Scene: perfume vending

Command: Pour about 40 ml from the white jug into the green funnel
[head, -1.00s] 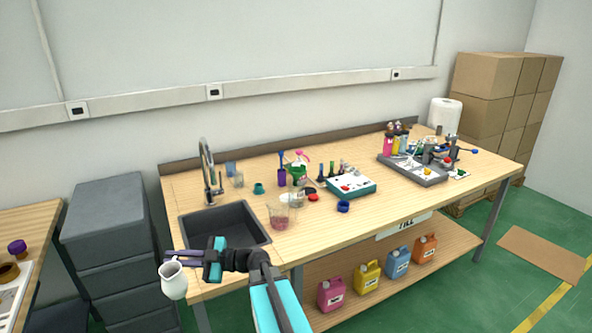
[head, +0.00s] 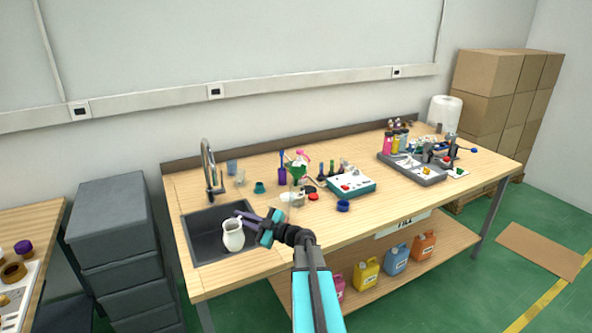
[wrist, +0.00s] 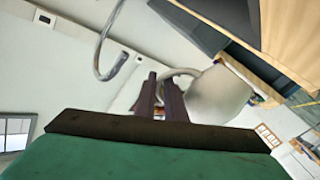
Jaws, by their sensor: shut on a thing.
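The white jug (head: 233,236) is upright in the head view, in front of the sink's right part. My gripper (head: 245,219) is shut on its handle. In the wrist view the jug's body (wrist: 219,95) lies right of my gripper's fingers (wrist: 160,95), and its handle passes between them. What is inside the jug cannot be seen. The green funnel (head: 297,170) stands on the bench, to the right of and behind the jug, apart from it. It seems to sit on a clear vessel, partly hidden.
The grey sink (head: 205,245) with its tall tap (head: 208,165) is at the bench's left. A teal cup (head: 259,187), a purple holder (head: 282,174) and a teal-edged tray (head: 351,186) stand near the funnel. A blue ring (head: 343,205) lies near the front edge.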

